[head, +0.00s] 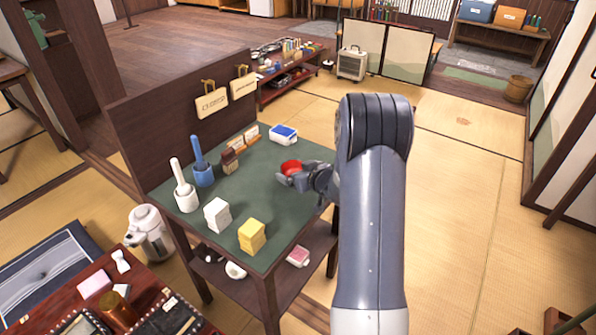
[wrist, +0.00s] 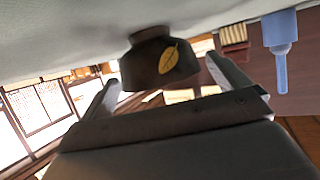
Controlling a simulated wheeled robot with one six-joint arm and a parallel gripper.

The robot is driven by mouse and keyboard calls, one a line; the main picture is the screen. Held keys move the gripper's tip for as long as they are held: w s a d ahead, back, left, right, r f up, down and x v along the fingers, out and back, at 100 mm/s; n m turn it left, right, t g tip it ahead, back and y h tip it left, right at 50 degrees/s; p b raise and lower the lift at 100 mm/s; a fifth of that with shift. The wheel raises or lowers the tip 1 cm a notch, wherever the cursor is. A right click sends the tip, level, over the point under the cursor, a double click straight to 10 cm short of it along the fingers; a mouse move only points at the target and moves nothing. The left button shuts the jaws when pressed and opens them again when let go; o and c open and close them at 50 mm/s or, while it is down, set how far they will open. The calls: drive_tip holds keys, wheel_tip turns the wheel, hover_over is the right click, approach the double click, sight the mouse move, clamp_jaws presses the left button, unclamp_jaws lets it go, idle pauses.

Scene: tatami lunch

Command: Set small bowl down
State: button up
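The small bowl (head: 291,166) shows its red inside in the head view, at the right side of the green-topped table (head: 243,196). In the wrist view, which is upside down, the bowl (wrist: 158,68) is dark with a gold leaf on its side. Its foot is against or very close to the tabletop, and it is upright. My gripper (head: 290,178) is low over the table at the bowl. In the wrist view its two fingers (wrist: 163,68) are spread on either side of the bowl, with a small gap showing on the right. The far side of the bowl is hidden.
A white block (head: 217,215), a yellow block (head: 252,236), a white bottle-like item (head: 184,187) and a blue one (head: 202,165) stand left of the bowl.

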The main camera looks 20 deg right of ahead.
drive_tip(key=shift+r, duration=0.25)
drive_tip(key=v, duration=1.2)
drive_tip(key=shift+p, duration=0.35)
